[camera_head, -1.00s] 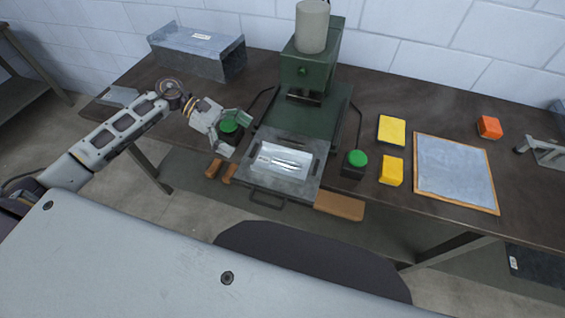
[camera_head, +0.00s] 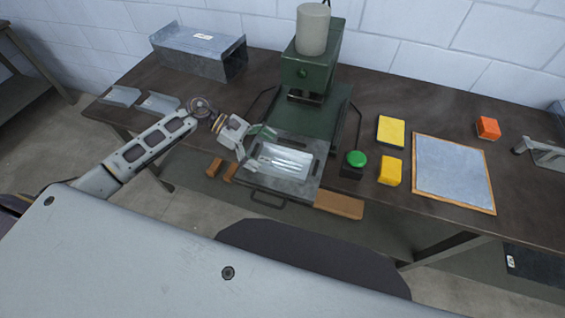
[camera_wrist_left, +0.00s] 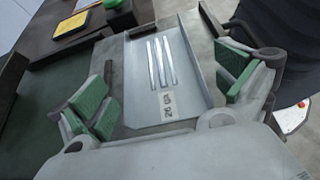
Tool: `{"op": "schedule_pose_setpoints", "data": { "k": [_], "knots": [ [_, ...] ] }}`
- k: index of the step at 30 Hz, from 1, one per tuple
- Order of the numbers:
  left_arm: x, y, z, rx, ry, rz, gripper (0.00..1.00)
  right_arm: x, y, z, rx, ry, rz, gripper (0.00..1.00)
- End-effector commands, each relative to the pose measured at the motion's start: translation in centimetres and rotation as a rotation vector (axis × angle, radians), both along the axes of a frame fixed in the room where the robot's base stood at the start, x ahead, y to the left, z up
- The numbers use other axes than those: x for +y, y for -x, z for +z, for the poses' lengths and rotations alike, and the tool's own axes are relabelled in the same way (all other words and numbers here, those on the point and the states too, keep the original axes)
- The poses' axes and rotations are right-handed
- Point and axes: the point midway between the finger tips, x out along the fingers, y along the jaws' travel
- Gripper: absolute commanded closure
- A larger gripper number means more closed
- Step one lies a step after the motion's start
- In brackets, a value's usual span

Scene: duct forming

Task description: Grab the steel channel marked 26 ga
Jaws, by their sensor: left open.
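A shiny steel channel (camera_head: 283,158) with raised ribs lies on the metal plate at the front of the green press. In the left wrist view the channel (camera_wrist_left: 185,75) carries a small white label that seems to read 26 ga. My left gripper (camera_head: 257,143) is at the left end of this plate. In the left wrist view its green-padded fingers (camera_wrist_left: 165,88) are spread wide, one on each side of the channel, with nothing between the pads gripped. My right gripper is not in view.
The green press (camera_head: 310,80) stands behind the plate. A green button (camera_head: 355,159), yellow blocks (camera_head: 391,131) and a framed sheet (camera_head: 453,172) are to the right. A large duct piece (camera_head: 200,52) and two small channels (camera_head: 158,104) are at the left.

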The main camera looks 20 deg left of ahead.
Motion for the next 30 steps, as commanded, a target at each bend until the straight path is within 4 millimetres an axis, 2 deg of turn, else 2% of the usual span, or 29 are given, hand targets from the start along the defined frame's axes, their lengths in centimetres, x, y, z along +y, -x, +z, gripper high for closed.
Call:
{"op": "schedule_pose_setpoints", "data": {
  "k": [11, 24, 30],
  "knots": [
    [-0.5, -0.1, -0.1, 0.000, 0.001, 0.000, 0.00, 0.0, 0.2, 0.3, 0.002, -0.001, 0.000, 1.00],
    [-3.9, -0.2, -1.5, 0.001, 0.002, 0.000, 0.00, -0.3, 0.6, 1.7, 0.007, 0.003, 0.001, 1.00],
    [-4.7, -0.2, -2.0, 0.000, 0.000, 0.001, 0.00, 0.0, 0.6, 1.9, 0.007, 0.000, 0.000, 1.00]
  ]
}}
